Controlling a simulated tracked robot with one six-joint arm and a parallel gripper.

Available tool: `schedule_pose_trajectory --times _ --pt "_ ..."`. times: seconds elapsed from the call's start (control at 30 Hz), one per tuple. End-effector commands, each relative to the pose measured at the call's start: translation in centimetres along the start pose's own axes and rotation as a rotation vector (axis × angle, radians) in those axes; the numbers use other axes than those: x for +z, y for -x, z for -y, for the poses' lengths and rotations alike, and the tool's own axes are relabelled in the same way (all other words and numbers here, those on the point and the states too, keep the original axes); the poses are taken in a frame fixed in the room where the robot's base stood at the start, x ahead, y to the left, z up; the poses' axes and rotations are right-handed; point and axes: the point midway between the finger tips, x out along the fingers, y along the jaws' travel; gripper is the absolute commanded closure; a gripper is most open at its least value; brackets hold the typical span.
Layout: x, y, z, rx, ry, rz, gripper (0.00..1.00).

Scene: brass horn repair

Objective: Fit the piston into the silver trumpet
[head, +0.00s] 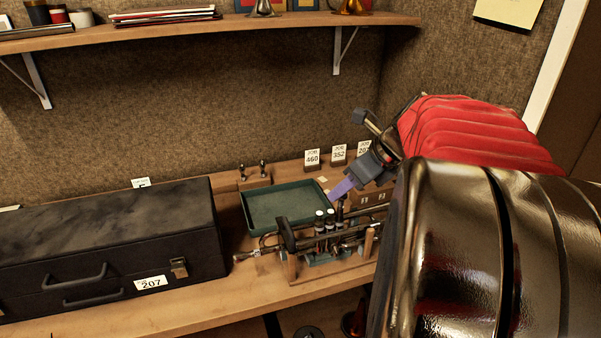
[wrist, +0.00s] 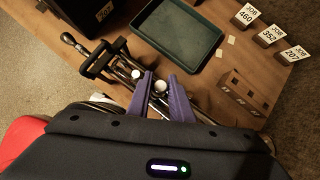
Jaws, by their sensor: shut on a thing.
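The silver trumpet (head: 347,235) lies across a wooden cradle on the bench, with white-topped valves (head: 324,217) standing up from it. It also shows in the wrist view (wrist: 119,69), partly hidden behind my gripper. My gripper (head: 340,192) has purple fingers that reach down over the right side of the valves. In the wrist view, my gripper (wrist: 164,82) is shut on the piston (wrist: 160,87), whose pale top shows between the fingers. In the head view, a dark shaft shows just below the fingertips. Whether its lower end is inside the trumpet cannot be told.
A green tray (head: 245,211) lies empty behind the trumpet. A black case (head: 110,237) tagged 207 stands at left. A wooden block with holes (wrist: 233,101) and job cards 460, 352 and 207 (wrist: 295,53) stand at right. A shelf (head: 220,27) hangs above.

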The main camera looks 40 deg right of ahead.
Motion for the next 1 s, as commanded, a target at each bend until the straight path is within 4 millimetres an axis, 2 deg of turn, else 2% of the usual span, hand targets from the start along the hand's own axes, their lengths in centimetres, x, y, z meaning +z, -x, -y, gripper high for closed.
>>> schedule_pose_trajectory --times 1.0 --pt "-1.0 -1.5 0.0 0.0 0.0 0.001 1.0"
